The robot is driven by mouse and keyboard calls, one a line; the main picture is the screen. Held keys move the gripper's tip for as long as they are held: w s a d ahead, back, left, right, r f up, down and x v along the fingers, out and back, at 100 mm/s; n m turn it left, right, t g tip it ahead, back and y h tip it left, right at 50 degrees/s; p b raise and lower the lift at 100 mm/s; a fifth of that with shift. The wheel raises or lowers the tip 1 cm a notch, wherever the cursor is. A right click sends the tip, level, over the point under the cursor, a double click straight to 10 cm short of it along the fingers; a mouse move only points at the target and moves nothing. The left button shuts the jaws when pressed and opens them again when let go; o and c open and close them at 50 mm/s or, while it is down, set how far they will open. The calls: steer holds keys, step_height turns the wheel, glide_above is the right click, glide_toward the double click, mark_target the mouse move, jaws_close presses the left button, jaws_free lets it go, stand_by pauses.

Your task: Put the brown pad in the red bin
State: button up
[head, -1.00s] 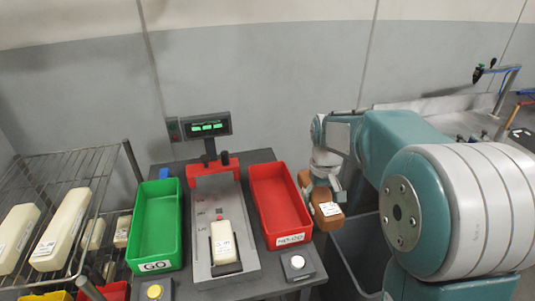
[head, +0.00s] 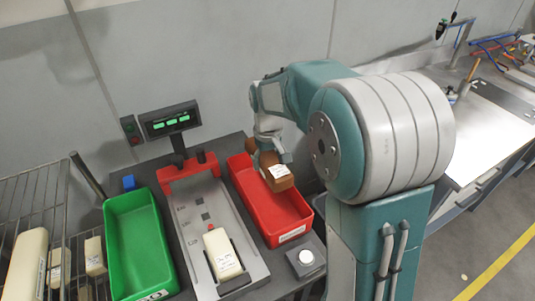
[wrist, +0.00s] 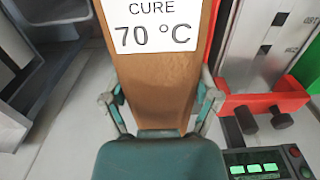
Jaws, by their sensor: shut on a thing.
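The brown pad (head: 279,179) is a block with a white label, and it is held up over the red bin (head: 290,213). The bin stands on the dark table right of the scale, and the pad and arm hide part of it. My gripper (head: 268,157) is shut on the pad. In the wrist view the brown pad (wrist: 165,75) fills the middle, its label reading "CURE 70 °C". The fingers of my gripper (wrist: 162,100) lie along its two sides. I cannot tell how high the pad is above the bin floor.
A scale (head: 207,222) with red end pieces holds a cream block (head: 222,254). Its display (head: 170,122) stands behind. A green bin (head: 138,247) is left of it. A button box (head: 306,260) sits before the red bin. A wire rack (head: 38,185) with cream blocks is far left.

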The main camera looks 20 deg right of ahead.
steer(key=shift+a+f, duration=0.25)
steer(key=shift+f, duration=0.35)
steer(key=shift+a+f, duration=0.25)
steer(key=shift+f, duration=0.35)
steer(key=shift+d+f, duration=0.15)
steer(key=shift+f, duration=3.05)
steer(key=shift+d+f, duration=0.1)
steer(key=shift+f, duration=1)
steer(key=o, duration=1)
